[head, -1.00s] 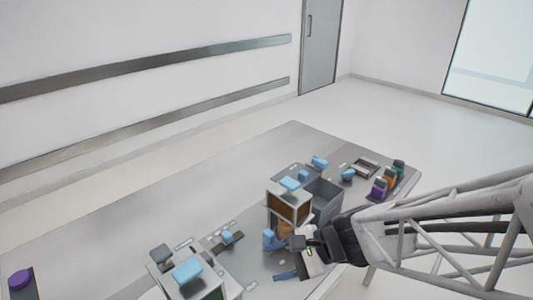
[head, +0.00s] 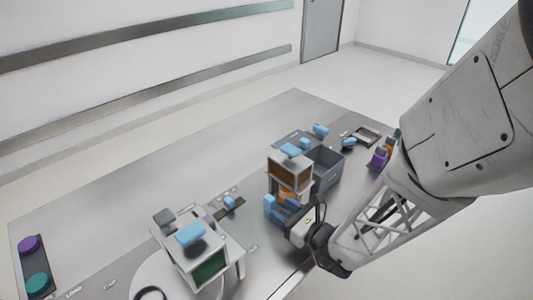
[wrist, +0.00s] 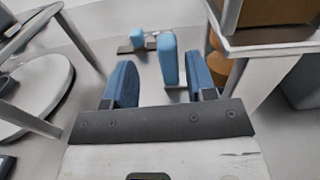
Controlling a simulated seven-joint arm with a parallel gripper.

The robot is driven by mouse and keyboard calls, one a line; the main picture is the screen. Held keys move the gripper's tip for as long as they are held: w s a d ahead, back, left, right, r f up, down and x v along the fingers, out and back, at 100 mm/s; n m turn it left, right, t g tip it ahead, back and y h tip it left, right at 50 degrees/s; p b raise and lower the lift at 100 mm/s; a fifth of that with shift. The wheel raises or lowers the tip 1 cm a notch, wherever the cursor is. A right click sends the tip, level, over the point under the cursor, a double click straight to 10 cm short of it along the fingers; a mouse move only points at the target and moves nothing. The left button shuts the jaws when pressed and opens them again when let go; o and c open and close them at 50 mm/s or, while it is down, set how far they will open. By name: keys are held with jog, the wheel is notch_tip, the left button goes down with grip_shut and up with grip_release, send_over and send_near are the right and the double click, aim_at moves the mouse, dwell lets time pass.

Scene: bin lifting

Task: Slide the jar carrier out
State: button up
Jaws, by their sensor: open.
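An orange jar (head: 287,194), likely in the jar carrier, stands low in the white stand under a brown-fronted box (head: 290,172). An upright blue handle (head: 269,206) sits at the stand's left side. The carrier's body is mostly hidden. My gripper (head: 288,214) is low in front of the stand, jaws open. In the wrist view the blue handle (wrist: 168,60) shows between my two blue fingers (wrist: 160,83), closer to the right one. I cannot tell whether it is fully between them. The orange jar (wrist: 216,60) is partly hidden behind the right finger.
A grey bin (head: 324,170) stands behind the stand. A second white stand with a green front (head: 208,268) is at left, by a round white plate (head: 140,283). A small blue-handled piece (head: 230,203) lies between the stands. The table's back left is clear.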

aim_at(265, 196)
jog(key=shift+w+d+f+m+t, duration=0.15)
jog(key=shift+d+f+m+t, duration=0.15)
jog(key=shift+m, duration=0.1)
jog(key=shift+a, duration=0.15)
jog(key=shift+x, duration=3.85)
jog(key=shift+f, duration=0.1)
jog(key=shift+c, duration=0.3)
grip_shut()
